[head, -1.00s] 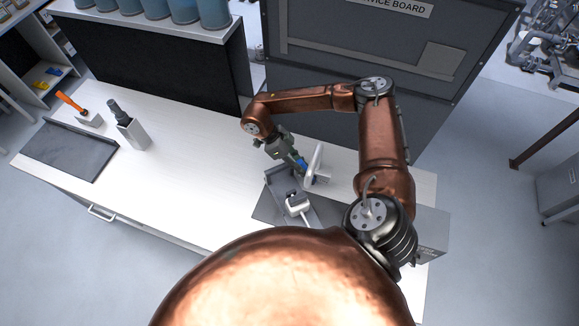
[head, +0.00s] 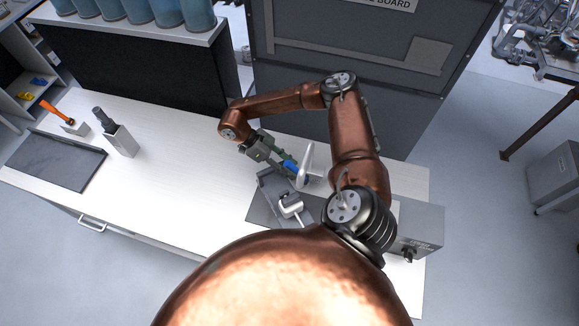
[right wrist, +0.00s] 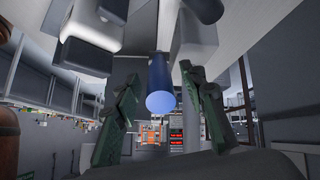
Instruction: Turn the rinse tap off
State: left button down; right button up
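The rinse tap's blue handle (head: 290,167) lies beside a pale upright part of the tap (head: 306,163) on the right half of the bench. My right gripper (head: 281,160) reaches in from above left, its fingertips at the handle. In the right wrist view the blue handle (right wrist: 160,85) lies between the two green-grey fingers (right wrist: 160,115), with a visible gap on each side. The gripper is open around or just short of the handle; depth is hard to judge. My left gripper is not in view.
A grey tray (head: 262,207) with a white fitting (head: 291,206) sits in front of the tap. A grey box (head: 420,222) with a dark knob stands to the right. A dark mat (head: 55,163) and a grey holder (head: 122,141) are at the left. The bench middle is clear.

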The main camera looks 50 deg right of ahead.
jog(key=v, duration=1.2)
